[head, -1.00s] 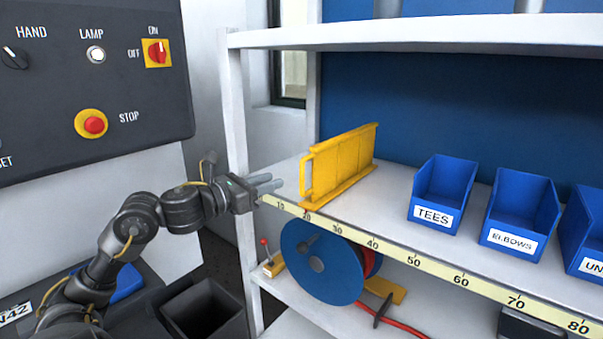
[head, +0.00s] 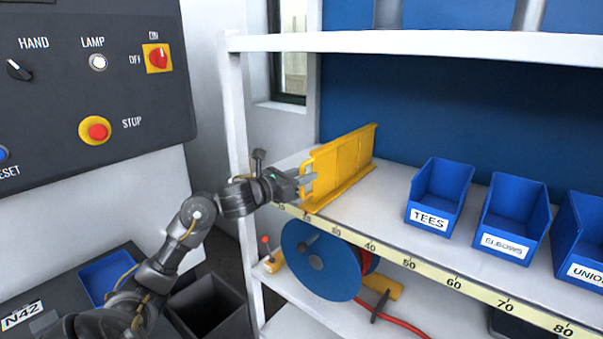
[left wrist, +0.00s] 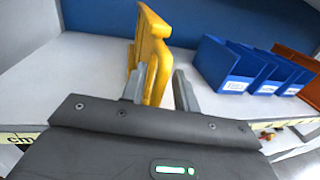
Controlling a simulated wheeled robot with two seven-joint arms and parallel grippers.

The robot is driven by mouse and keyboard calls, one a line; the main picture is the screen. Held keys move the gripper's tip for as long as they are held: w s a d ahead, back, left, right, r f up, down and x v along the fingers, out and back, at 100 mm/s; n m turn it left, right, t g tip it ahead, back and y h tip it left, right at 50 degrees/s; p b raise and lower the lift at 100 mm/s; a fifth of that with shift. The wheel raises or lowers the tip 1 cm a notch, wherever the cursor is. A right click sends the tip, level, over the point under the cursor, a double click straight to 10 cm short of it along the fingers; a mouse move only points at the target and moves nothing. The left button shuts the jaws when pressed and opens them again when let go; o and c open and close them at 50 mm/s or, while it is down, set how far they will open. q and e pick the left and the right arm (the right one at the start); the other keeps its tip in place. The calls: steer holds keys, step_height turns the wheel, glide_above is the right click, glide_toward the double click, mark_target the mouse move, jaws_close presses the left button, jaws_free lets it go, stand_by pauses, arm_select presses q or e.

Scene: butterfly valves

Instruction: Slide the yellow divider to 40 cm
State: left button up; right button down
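The yellow divider (head: 343,166) stands upright on the shelf, with its front end near the 20 mark of the scale strip (head: 408,262). My left gripper (head: 307,184) is at the divider's front handle. In the left wrist view the divider (left wrist: 152,55) rises between the two grey fingers of my left gripper (left wrist: 159,90). The fingers are apart, with a visible gap between the right finger and the divider; the left finger overlaps the divider's edge, and I cannot tell whether it touches. My right gripper is not in view.
Blue bins labelled TEES (head: 440,197), ELBOWS (head: 512,218) and UNIONS (head: 583,240) stand to the right on the shelf. Bare shelf lies between divider and TEES bin. A white post (head: 240,150) stands left; a blue reel (head: 318,262) sits below.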

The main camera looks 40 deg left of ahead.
arm_select(q)
jaws_close()
steer(key=d+b, duration=0.4)
steer(key=d, duration=1.6)
steer(key=shift+w, duration=0.15)
jaws_free()
